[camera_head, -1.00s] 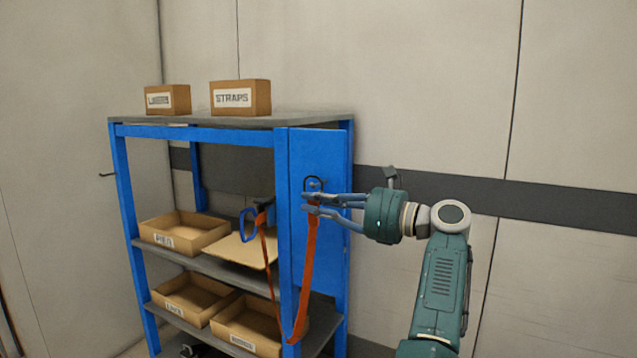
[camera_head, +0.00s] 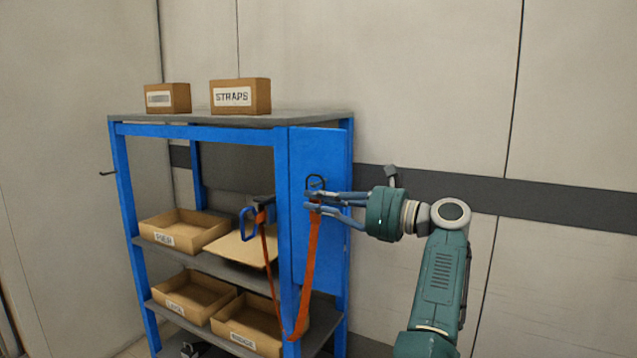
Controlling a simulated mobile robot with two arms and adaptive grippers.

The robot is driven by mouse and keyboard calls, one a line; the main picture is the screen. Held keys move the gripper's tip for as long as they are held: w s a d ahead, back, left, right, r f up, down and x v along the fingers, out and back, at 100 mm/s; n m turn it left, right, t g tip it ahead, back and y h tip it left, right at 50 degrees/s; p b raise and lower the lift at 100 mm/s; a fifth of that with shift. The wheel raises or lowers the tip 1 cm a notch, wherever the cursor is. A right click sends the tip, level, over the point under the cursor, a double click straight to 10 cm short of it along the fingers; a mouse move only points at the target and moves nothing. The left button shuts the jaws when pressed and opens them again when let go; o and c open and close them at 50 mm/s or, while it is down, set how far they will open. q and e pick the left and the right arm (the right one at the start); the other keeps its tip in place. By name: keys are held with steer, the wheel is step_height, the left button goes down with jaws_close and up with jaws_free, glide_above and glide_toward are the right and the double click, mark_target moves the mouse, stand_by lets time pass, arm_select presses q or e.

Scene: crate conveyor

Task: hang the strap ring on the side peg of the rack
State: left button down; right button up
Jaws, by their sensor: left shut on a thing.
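The blue rack (camera_head: 283,240) stands ahead with a flat blue panel on its right side. A small dark ring (camera_head: 315,181) shows against this panel at the top of an orange strap (camera_head: 310,262). My left gripper (camera_head: 309,203) is shut on the strap just below the ring. The strap hangs down in a loop and rises to a blue and black buckle (camera_head: 250,222) at the middle shelf. A thin dark peg (camera_head: 106,175) sticks out from the rack's left post. Whether a peg passes through the ring is too small to tell. My right gripper is out of view.
A STRAPS box (camera_head: 240,98) and a smaller box (camera_head: 167,99) stand on the rack's top. Open bins, including one on the middle shelf (camera_head: 184,233), fill the shelves. The wall right of the rack is clear apart from my arm.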

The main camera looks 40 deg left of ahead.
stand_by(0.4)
arm_select(q)
steer(key=shift+w+a+f, duration=0.15)
steer(key=shift+w+f, duration=0.2)
steer(key=shift+w, duration=0.15)
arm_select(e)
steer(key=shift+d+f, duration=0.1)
arm_select(q)
steer(key=shift+w+f, duration=0.1)
steer(key=shift+f, duration=0.15)
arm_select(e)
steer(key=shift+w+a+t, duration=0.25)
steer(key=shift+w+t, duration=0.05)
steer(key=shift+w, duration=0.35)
arm_select(q)
steer(key=c, duration=1.7)
jaws_free()
